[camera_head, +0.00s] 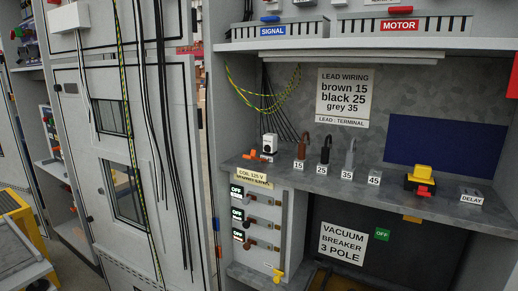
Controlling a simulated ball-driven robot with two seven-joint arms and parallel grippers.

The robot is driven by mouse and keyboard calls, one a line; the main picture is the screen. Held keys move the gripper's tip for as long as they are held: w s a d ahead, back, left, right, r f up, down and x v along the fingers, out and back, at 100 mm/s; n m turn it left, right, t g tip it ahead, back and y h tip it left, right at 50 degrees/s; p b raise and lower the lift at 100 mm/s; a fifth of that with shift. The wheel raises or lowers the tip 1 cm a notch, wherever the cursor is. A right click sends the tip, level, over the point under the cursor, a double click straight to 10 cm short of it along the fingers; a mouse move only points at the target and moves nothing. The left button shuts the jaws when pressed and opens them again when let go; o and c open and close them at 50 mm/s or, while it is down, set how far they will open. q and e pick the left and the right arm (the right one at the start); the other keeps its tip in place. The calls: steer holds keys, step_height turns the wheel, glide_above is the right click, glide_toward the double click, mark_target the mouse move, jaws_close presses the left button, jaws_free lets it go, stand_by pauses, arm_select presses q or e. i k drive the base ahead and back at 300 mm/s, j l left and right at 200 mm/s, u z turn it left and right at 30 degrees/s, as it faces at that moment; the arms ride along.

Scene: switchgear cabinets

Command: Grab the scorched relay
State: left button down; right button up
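I cannot pick out a clearly scorched relay. A small white block with dark markings (269,143) stands upright on the grey shelf at the left, near the wire ends; I cannot tell whether it is the relay. A yellow and black block with a red part (420,179) sits on the shelf at the right. A small grey block labelled DELAY (470,196) is at the shelf's right end. A tag reading COIL 125 V (252,174) is at the shelf's front left edge. Neither of my grippers shows.
Brown, black and grey leads (325,150) stand at numbered terminals mid-shelf. An upper shelf carries SIGNAL and MOTOR bins (400,25). Switches marked OFF (250,216) are below left, beside the VACUUM BREAKER panel (342,252). Cables hang over the left cabinet doors (125,170).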

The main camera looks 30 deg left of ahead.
mark_target(270, 140)
steer(key=u, duration=1)
steer(key=i+j, duration=0.15)
